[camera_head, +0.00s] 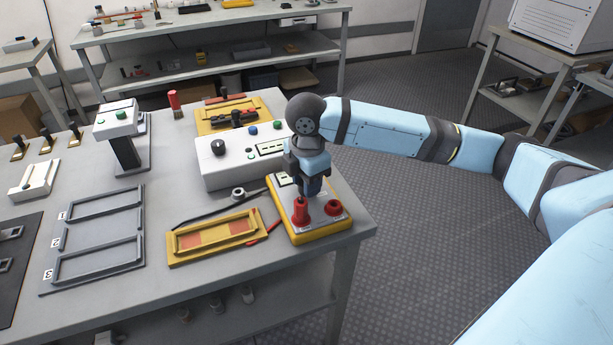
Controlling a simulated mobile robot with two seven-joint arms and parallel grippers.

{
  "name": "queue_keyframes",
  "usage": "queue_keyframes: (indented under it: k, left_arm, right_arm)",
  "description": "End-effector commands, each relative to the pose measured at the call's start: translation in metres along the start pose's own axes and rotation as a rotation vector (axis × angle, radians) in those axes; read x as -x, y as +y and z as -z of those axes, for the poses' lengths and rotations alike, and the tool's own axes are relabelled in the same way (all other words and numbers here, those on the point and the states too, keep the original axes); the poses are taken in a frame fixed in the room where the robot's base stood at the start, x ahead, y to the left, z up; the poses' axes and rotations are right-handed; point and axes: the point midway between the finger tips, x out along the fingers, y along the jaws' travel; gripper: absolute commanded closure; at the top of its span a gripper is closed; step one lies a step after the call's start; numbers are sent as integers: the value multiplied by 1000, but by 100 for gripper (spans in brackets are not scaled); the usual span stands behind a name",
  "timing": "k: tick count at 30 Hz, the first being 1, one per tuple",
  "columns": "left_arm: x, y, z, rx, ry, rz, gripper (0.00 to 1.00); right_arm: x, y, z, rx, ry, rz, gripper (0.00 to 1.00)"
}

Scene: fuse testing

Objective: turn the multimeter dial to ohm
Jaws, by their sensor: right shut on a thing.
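A yellow-edged device with a pale top (318,232), which looks like the multimeter, lies at the table's front right corner. Two red knob-like parts stand on it: a taller left one (300,213) and a lower right one (334,208). My right gripper (302,193) points down over the device, shut on the top of the taller left red part. The gripper hides the middle of the device, and dial markings are too small to read. My left gripper is out of view.
A white box with a black dial (218,147) stands just behind. A yellow tray (190,262) and a dark cable (215,210) lie to the left. The table's right edge is close to the device.

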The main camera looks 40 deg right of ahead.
Motion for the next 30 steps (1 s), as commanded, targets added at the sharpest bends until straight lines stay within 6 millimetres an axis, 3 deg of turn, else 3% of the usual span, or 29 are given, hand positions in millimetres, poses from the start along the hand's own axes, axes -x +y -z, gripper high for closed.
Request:
queue_keyframes:
  k: [10, 21, 30]
  left_arm:
    - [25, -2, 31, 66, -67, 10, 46]
    - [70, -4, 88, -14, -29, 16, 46]
    - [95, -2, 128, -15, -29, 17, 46]
  right_arm:
    - [13, -2, 1, -233, 0, 7, 89]
    - [11, -3, 1, -583, -1, 6, 89]
    - [8, -3, 2, -821, -1, 5, 89]
